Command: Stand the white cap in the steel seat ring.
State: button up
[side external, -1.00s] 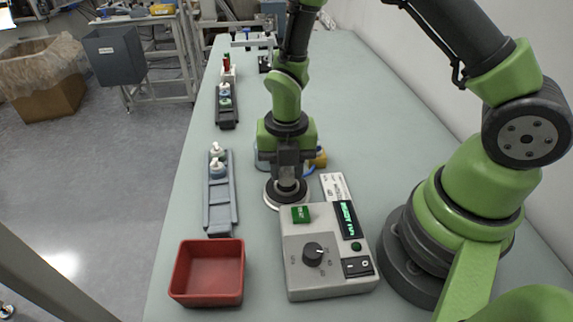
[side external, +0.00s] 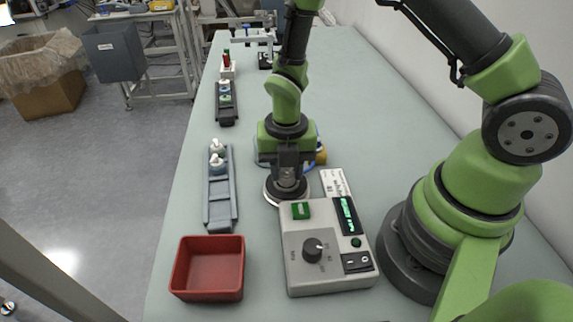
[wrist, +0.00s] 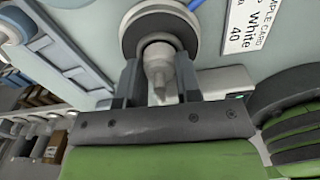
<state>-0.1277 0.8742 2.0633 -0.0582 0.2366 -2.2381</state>
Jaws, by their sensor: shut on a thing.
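The white cap (wrist: 158,66) shows in the wrist view between the two fingers of my gripper (wrist: 159,80), which is shut on it. Its narrow end points toward my palm. In the side view my gripper (side external: 288,176) points straight down over the seat ring (side external: 270,190). There the fingers mostly hide the cap.
A grey control box (side external: 305,270) with a knob and green display stands just in front of the ring. A sample card (side external: 336,184) lies to its right. A grey rack (side external: 220,208) with white-topped parts and a red bin (side external: 208,270) are at left. A blue and yellow object is behind my gripper.

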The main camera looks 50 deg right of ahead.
jog(key=shift+f, duration=0.1)
dwell(0.4)
jog(key=o, duration=0.7)
jog(key=shift+r, duration=3.55)
